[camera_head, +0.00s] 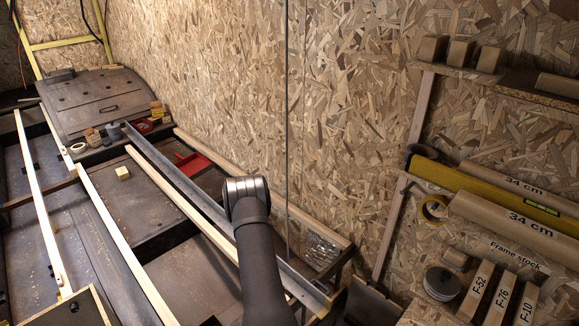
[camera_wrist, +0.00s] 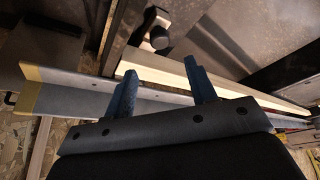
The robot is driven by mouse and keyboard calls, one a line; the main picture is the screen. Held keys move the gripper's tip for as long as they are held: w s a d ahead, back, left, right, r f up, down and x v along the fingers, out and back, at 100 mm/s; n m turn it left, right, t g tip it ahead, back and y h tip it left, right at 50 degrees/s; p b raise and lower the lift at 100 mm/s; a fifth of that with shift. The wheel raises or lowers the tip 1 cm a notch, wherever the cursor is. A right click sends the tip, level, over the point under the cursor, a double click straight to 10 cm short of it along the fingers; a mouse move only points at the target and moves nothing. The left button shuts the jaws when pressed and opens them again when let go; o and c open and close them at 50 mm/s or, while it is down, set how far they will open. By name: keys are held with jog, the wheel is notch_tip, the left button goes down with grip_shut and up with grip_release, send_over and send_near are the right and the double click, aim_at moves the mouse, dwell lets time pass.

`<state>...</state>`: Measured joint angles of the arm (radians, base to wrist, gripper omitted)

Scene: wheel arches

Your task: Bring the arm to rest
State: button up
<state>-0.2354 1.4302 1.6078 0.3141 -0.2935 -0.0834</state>
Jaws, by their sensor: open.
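My arm (camera_head: 262,255) reaches up from the bottom middle of the head view, and its rounded grey joint (camera_head: 246,188) covers part of the bench edge. The gripper jaws cannot be made out in that view. In the wrist view my gripper (camera_wrist: 160,68) shows two blue fingers, set well apart with nothing held between them. Behind the fingers run a pale wooden strip (camera_wrist: 240,95) and a grey rail (camera_wrist: 70,80) with yellowish ends. I cannot tell how far the fingers are from them.
In the head view a long grey rail (camera_head: 165,160) and pale strips (camera_head: 42,205) cross the dark bench. A red tray (camera_head: 193,165) and a wood block (camera_head: 122,173) lie there. A chipboard wall (camera_head: 350,110) stands behind, with stocked shelves (camera_head: 500,85) at right.

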jog(key=x, duration=1)
jog(key=o, duration=1)
jog(key=shift+o, duration=0.4)
jog(key=a+r, duration=0.1)
jog(key=w+a+r, duration=0.1)
jog(key=shift+w+a, duration=0.1)
jog(key=shift+a, duration=0.3)
jog(key=s+d+r+n+y, duration=0.15)
jog(key=d+r+n, duration=0.25)
jog(key=r+n, duration=0.45)
jog(key=s+d+r+n, duration=0.3)
jog(key=d+r+n, duration=0.2)
jog(key=r+n, duration=0.35)
jog(key=s+d+r+n+y, duration=0.15)
jog(key=d+r+n, duration=0.25)
jog(key=r+n, duration=0.5)
notch_tip(320, 180, down, 10)
jog(key=w+a+h, duration=0.1)
jog(key=w, duration=0.1)
jog(key=shift+w+a+n+g, duration=0.2)
jog(key=shift+a+n+g, duration=0.1)
jog(key=shift+n+g, duration=0.1)
jog(key=shift+r, duration=0.15)
